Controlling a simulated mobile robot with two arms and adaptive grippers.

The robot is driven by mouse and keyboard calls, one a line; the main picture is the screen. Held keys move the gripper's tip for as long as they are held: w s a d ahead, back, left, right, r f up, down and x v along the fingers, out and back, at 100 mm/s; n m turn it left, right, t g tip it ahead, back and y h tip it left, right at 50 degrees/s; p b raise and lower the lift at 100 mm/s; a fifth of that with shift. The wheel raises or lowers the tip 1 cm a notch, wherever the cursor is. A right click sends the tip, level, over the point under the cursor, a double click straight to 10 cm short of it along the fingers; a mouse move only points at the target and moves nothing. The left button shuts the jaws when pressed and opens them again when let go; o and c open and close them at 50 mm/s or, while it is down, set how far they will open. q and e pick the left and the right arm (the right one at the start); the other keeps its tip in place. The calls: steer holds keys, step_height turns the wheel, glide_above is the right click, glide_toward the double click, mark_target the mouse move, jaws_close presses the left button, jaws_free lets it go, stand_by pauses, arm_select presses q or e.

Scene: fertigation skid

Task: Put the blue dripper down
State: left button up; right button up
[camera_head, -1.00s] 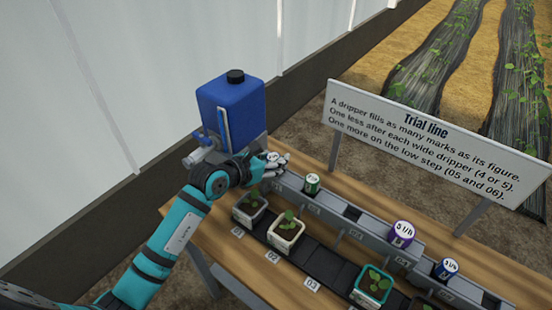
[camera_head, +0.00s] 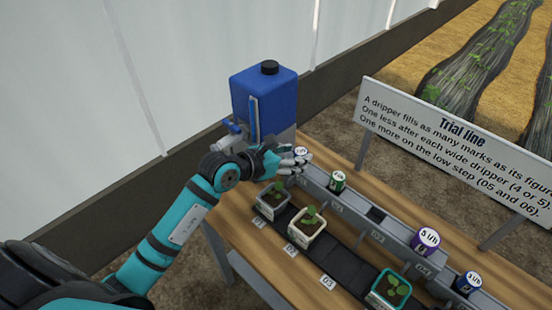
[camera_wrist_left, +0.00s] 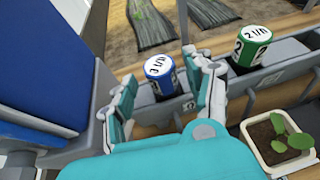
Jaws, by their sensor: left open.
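My left gripper (camera_head: 290,163) is open at the tank end of the grey rail (camera_head: 352,208). In the left wrist view its fingers (camera_wrist_left: 165,92) stand on either side of a blue dripper (camera_wrist_left: 160,72) with a white top that seems to read 3 l/h. The dripper sits at the rail's first place; its lower part is partly hidden. In the head view mostly its white top (camera_head: 302,151) shows beside the fingers. A green dripper (camera_head: 337,181), marked 2 l/h in the left wrist view (camera_wrist_left: 250,50), stands at the neighbouring place. My right gripper is not in view.
A blue tank (camera_head: 264,105) stands close behind the gripper. A purple dripper (camera_head: 425,241) and another blue dripper (camera_head: 467,283) stand farther along the rail. Potted seedlings (camera_head: 307,228) line the front tray. A sign (camera_head: 455,145) stands behind the wooden table (camera_head: 245,240).

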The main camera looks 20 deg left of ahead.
arm_select(q)
steer(key=v, duration=0.8)
steer(key=shift+b, duration=0.4)
